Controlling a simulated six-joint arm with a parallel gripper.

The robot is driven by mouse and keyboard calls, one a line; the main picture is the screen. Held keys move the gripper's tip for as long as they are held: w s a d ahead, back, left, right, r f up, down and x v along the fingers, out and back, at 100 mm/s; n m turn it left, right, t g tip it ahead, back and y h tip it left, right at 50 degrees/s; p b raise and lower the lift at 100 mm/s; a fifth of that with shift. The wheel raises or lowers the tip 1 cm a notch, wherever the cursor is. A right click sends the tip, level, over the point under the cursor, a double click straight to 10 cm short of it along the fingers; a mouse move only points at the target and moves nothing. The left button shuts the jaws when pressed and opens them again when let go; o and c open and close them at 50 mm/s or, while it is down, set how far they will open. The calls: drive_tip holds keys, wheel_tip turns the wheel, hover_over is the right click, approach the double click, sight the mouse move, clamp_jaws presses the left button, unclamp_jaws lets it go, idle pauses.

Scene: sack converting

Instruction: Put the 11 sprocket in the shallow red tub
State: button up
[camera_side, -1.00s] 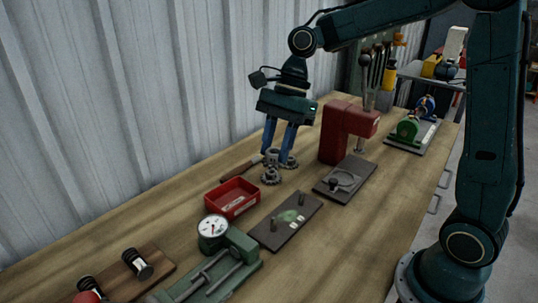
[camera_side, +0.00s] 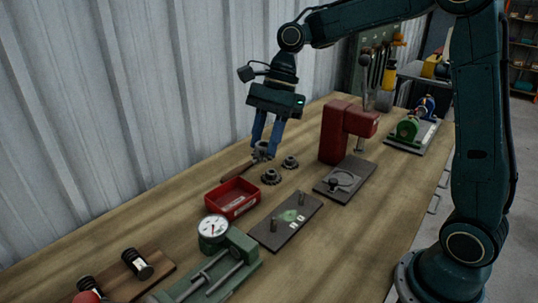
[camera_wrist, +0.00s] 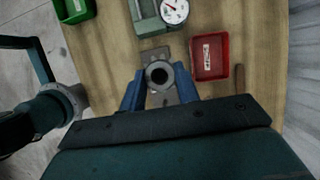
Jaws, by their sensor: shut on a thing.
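My gripper (camera_side: 262,147) is shut on a grey sprocket (camera_side: 261,153), held above the bench behind the red tub. In the wrist view the held sprocket (camera_wrist: 159,75) is a dark ring with a central hole between my blue fingers. Its number cannot be read. Two other sprockets, a near one (camera_side: 270,177) and a farther one (camera_side: 290,162), lie on the bench, to the right of my gripper. The shallow red tub (camera_side: 243,208) stands in front and to the left of my gripper, with a pale label. In the wrist view the tub (camera_wrist: 219,70) lies to the right of the held sprocket.
A red press (camera_side: 335,135) stands to the right. A wooden-handled tool (camera_side: 236,172) lies behind the tub. The corrugated wall (camera_side: 120,110) runs behind the bench.

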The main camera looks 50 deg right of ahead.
hover_over(230, 205)
drive_tip(key=d, duration=0.2)
drive_tip(key=shift+s+a+f+m, duration=0.15)
drive_tip(key=shift+f+m, duration=0.15)
drive_tip(key=shift+f, duration=0.1)
drive_tip(key=shift+f, duration=0.1)
wheel_tip(230, 205, down, 16)
drive_tip(key=shift+r, duration=0.2)
idle(0.4)
drive_tip(key=shift+f, duration=2.15)
drive_tip(key=shift+f, duration=0.1)
drive_tip(key=o, duration=1.1)
drive_tip(key=shift+o, duration=0.2)
